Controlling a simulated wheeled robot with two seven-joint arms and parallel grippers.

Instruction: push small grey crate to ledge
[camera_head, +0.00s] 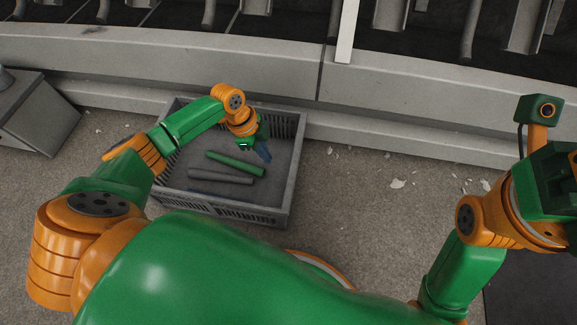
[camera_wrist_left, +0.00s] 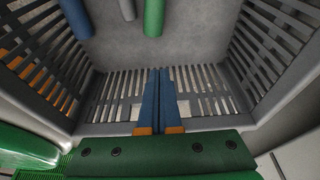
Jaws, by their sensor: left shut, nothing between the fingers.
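The small grey crate (camera_head: 292,190) with slatted walls stands on the floor, its far side close to the low base of the pale grey ledge (camera_head: 200,72). A green tube (camera_head: 236,163) and a grey tube (camera_head: 220,175) lie inside. My left gripper (camera_head: 264,153) reaches down into the crate near its far right corner. In the left wrist view its blue fingers (camera_wrist_left: 159,92) are together and empty, in front of a slatted crate wall (camera_wrist_left: 95,100); contact cannot be told. My right gripper (camera_head: 552,185) is at the right edge, its fingers not clearly seen.
The left wrist view also shows a blue tube (camera_wrist_left: 75,18) in the crate. A grey block (camera_head: 38,115) stands at the far left against the ledge. Pale chips (camera_head: 398,184) litter the floor right of the crate. A dark mat (camera_head: 525,275) lies lower right.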

